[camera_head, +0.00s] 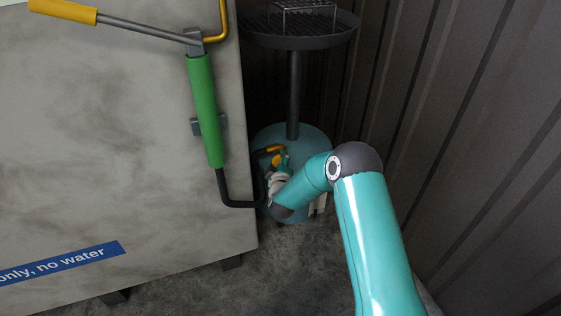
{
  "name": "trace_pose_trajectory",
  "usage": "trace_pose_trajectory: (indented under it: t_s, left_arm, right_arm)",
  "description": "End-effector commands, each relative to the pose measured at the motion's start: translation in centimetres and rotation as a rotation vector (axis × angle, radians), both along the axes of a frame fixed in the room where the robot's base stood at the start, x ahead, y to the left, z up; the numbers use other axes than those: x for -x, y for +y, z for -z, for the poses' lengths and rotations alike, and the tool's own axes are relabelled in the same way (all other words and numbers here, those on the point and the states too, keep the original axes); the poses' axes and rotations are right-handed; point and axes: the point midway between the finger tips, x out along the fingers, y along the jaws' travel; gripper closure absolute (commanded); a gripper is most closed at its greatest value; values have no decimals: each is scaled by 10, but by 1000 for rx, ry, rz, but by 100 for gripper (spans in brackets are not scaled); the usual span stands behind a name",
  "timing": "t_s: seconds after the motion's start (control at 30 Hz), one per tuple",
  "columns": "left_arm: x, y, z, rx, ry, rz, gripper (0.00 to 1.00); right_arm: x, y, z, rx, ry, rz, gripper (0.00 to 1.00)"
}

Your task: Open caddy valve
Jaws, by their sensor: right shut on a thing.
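The caddy appears to be the stand in the narrow gap, with a round teal base (310,137). A small yellow-orange part (276,150), which looks like the valve handle, shows at the left side of this base. My right gripper (277,166) is at this part, low beside the base, and is shut on it. The fingers are small and partly hidden by my teal right arm, so the exact grip is hard to see. How far the valve is turned cannot be told. My left gripper is not in view.
A large grey cabinet (110,150) fills the left, with a green-gripped bar (205,110) and an orange handle (63,10). The bar's dark lower end bends close to my gripper. A round dark tray (300,40) tops the stand's post. A ribbed dark wall (470,130) closes the right.

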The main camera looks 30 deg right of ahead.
Motion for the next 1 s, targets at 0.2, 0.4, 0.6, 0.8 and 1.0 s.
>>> trace_pose_trajectory:
  t_s: [0.2, 0.4, 0.6, 0.8, 1.0]
  left_arm:
    - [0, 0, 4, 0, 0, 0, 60]
    - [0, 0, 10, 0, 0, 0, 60]
    - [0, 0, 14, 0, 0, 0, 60]
    - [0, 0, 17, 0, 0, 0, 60]
    - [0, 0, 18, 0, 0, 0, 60]
  right_arm:
    - [-1, 3, 3, 200, 51, -7, 88]
    - [-1, 4, 3, 370, 93, -9, 88]
    - [-1, 4, 3, 503, 125, -12, 88]
    - [-1, 5, 3, 582, 145, -13, 88]
    - [-1, 5, 3, 615, 153, -16, 88]
